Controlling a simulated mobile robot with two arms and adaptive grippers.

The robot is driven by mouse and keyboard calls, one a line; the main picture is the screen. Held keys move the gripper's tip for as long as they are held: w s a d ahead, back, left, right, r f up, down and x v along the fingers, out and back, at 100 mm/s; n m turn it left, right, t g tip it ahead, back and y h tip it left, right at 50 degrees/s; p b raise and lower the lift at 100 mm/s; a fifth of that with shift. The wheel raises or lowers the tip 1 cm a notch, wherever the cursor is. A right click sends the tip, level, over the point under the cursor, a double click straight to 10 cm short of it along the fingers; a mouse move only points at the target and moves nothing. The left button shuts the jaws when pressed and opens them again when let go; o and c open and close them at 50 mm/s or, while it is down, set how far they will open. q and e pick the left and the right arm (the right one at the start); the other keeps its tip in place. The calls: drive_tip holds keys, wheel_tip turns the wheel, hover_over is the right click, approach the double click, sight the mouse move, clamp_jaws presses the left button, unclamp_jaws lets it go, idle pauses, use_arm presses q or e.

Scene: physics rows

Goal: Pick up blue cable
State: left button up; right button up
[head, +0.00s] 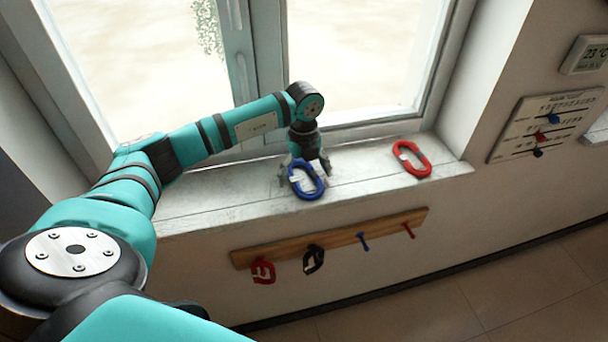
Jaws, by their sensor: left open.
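The blue cable (318,190) is a coiled loop with a pale tag or wrap, on the white window sill (210,207) near its front edge. My left gripper (307,180) points down from above, right at the blue cable. Its fingers are open and partly hidden behind the loop, and I cannot tell whether they touch it. My right gripper is not in view.
A red cable coil (424,160) lies on the sill to the right. Below the sill, a wooden peg rail (333,238) holds a red coil (263,272) and a black coil (313,260); its blue and red pegs are bare. The window stands close behind my gripper.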

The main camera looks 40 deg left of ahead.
use_arm(q)
drive_tip(key=c, duration=1.5)
drive_tip(key=shift+o, duration=0.2)
drive_tip(key=shift+r, duration=0.15)
drive_tip(key=shift+w+r+b, duration=0.1)
drive_tip(key=shift+r+b, duration=0.45)
wheel_tip(320, 180, up, 2)
drive_tip(key=shift+d+b, duration=0.15)
drive_tip(key=shift+b, duration=0.5)
drive_tip(key=s+d+r+b, duration=0.1)
drive_tip(key=s+d+b, duration=0.3)
drive_tip(key=s+d, duration=0.6)
drive_tip(key=shift+s+d+r, duration=0.25)
drive_tip(key=shift+d+r, duration=0.05)
drive_tip(key=shift+d, duration=0.65)
